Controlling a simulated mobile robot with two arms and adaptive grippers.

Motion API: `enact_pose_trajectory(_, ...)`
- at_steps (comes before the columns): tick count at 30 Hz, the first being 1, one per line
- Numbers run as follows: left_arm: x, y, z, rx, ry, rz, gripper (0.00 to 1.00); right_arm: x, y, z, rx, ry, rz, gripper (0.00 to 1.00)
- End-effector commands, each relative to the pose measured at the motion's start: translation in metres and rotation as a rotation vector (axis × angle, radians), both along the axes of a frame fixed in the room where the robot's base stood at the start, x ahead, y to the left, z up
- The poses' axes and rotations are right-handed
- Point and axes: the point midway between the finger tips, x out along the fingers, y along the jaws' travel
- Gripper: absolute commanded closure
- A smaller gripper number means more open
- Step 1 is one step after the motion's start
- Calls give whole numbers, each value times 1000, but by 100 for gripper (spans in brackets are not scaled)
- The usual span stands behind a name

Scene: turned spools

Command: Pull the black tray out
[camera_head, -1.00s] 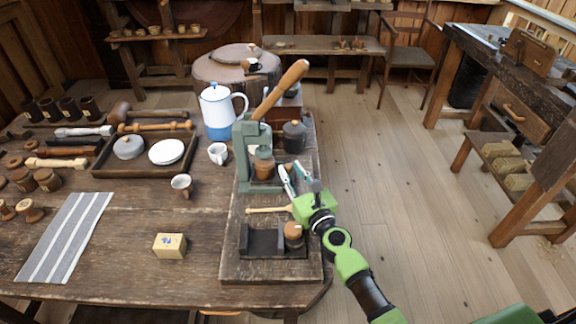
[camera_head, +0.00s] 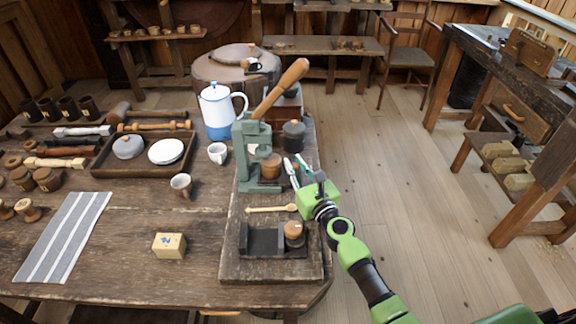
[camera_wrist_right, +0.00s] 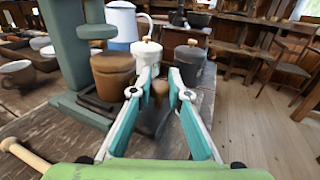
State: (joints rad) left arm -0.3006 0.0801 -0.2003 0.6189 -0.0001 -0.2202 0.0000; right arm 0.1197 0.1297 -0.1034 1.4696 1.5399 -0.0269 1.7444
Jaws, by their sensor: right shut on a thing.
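The black tray (camera_wrist_right: 97,103) shows in the right wrist view as a dark edge low in the green press (camera_wrist_right: 72,45). A brown round pot (camera_wrist_right: 113,75) stands on it; the pot also shows in the head view (camera_head: 270,167). My right gripper (camera_wrist_right: 163,76) is at the right of the press, its pale fingers around a small brown knob (camera_wrist_right: 160,88). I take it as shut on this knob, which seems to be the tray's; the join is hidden. The gripper also shows in the head view (camera_head: 297,166). My left gripper is out of view.
A dark lidded pot (camera_head: 293,136) stands just behind my right gripper. Floor is free to the right of the bench.

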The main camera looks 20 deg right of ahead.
Motion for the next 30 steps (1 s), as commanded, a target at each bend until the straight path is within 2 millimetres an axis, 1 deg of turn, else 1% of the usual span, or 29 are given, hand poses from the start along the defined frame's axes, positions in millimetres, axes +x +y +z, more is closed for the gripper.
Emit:
enact_pose_trajectory(1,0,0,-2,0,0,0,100,-4,-15,-3,-5,2,-6,100)
enact_pose_trajectory(3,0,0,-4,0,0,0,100,-8,-30,-2,-5,1,-5,100)
enact_pose_trajectory(6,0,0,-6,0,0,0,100,-13,-44,-2,-5,2,-4,100)
enact_pose_trajectory(9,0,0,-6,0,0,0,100,-14,-52,-1,-4,2,-5,100)
enact_pose_trajectory(17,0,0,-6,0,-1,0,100,-15,-52,0,-2,1,-4,100)
enact_pose_trajectory(18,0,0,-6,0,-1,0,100,-15,-52,0,-2,1,-4,78)
enact_pose_trajectory(19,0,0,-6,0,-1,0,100,-14,-52,0,-2,1,-3,76)
enact_pose_trajectory(27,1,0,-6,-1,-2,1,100,-15,-51,0,-2,1,-3,76)
enact_pose_trajectory(30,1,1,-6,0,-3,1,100,-18,-52,-1,-3,1,-3,76)
